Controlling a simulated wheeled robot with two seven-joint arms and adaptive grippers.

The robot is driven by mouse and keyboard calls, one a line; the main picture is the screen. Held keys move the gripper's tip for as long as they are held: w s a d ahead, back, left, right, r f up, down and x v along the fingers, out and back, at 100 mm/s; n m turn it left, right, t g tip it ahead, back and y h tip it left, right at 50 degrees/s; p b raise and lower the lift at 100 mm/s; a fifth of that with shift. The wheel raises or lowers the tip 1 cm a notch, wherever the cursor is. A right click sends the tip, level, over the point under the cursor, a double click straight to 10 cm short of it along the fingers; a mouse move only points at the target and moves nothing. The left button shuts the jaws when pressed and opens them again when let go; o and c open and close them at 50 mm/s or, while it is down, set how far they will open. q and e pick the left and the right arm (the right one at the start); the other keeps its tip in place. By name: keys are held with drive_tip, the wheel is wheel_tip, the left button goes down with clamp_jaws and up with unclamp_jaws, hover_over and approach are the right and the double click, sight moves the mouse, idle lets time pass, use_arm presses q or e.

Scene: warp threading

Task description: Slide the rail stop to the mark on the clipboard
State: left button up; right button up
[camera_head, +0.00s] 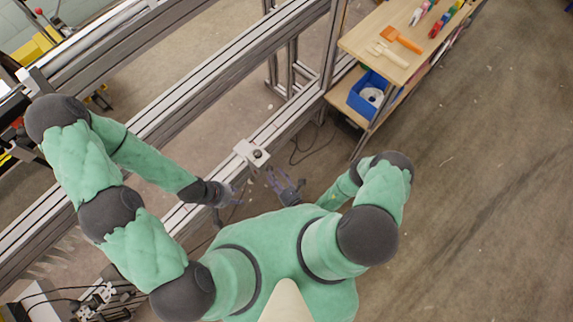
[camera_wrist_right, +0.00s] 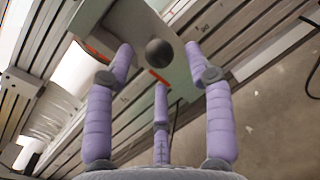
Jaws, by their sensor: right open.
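The rail stop (camera_head: 248,149) is a pale grey block with a dark round knob, sitting on the long aluminium rail (camera_head: 292,117). My right gripper (camera_head: 284,181) is beside it, just below and to the right. In the right wrist view the stop's plate and dark knob (camera_wrist_right: 159,53) appear between my spread purple fingers; the fingers are open, and I cannot tell whether they touch it. A short red strip (camera_wrist_right: 159,78) shows below the knob. My left gripper (camera_head: 226,194) is beside the rail, lower left of the stop; its fingers are unclear. I cannot make out a clipboard.
A wooden-topped cart (camera_head: 357,43) with tools and a blue bin (camera_head: 362,104) stands at the upper right. Another rail runs at the upper left. A dark cable lies on the floor near the stop. The floor at right is clear.

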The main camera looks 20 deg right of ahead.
drive_tip(key=v, duration=0.9)
idle(0.8)
